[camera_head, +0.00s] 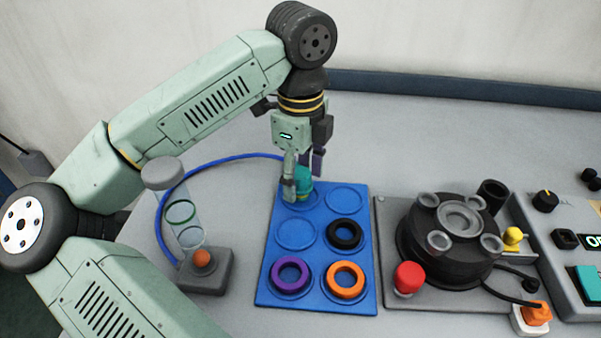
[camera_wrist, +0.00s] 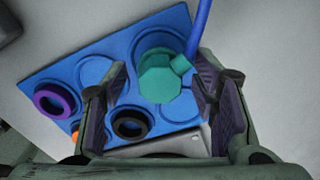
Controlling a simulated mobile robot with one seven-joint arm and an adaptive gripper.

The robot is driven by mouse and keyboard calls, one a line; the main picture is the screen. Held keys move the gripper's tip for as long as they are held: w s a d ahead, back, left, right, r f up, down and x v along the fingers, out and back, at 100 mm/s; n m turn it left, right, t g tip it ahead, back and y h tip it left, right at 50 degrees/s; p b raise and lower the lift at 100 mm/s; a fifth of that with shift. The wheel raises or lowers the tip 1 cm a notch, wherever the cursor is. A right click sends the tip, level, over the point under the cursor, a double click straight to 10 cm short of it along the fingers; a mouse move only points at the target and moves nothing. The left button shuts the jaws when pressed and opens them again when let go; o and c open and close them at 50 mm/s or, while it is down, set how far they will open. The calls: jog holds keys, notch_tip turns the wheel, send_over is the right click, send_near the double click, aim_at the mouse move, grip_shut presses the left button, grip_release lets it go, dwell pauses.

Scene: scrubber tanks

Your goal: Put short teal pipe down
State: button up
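The short teal pipe (camera_head: 304,187) stands in the back-left recess of the blue tray (camera_head: 262,292), partly hidden by my finger in the head view. In the wrist view the teal pipe (camera_wrist: 160,80) shows from above, with a side stub toward the right finger. My gripper (camera_head: 303,182) is low over that recess, its fingers on either side of the pipe. In the wrist view a gap shows between the left finger and the pipe, so my gripper (camera_wrist: 160,88) looks open. The right finger is close to the stub; contact there is unclear.
A blue hose (camera_head: 218,163) curves to the pipe's area. The tray also holds black (camera_head: 345,234), purple (camera_head: 289,274) and orange (camera_head: 346,280) rings. A dark round machine (camera_head: 455,250) stands at right; a clear cylinder (camera_head: 181,215) and orange-knobbed box (camera_head: 205,272) at left.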

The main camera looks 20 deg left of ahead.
aim_at(300, 172)
notch_tip(300, 172, up, 12)
jog(key=b, duration=0.1)
jog(key=shift+r, duration=0.15)
dwell(0.5)
